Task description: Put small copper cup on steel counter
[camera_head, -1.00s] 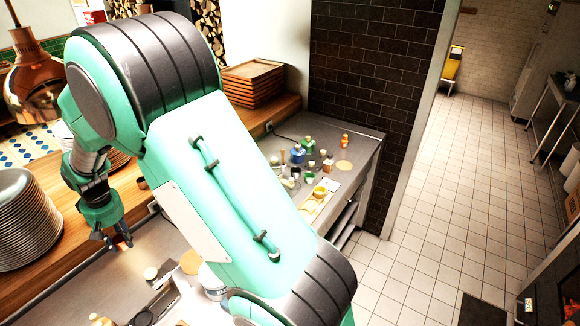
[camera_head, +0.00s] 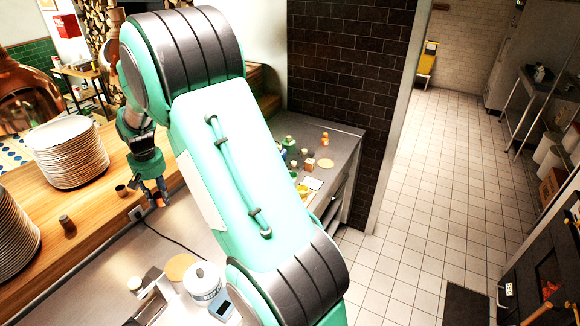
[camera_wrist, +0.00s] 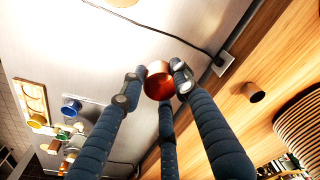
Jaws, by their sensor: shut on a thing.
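The small copper cup (camera_wrist: 158,84) is between the fingertips of my gripper (camera_wrist: 155,88) in the wrist view, its reddish round end facing the camera. In the head view my gripper (camera_head: 159,196) is small, with an orange bit of the cup (camera_head: 160,202) at its tips. It is shut on the cup and held near the wooden ledge's edge. The steel counter (camera_head: 193,238) runs along below the ledge; in the wrist view its grey top (camera_wrist: 150,32) lies behind the cup. I cannot tell the exact gap between cup and counter.
On the wooden ledge (camera_head: 100,205) stand plate stacks (camera_head: 68,150) and a small dark cup (camera_head: 121,190). A black cable (camera_head: 165,236) runs over the counter from a socket. A white canister (camera_head: 203,282) stands nearer. Bare steel lies around the cable.

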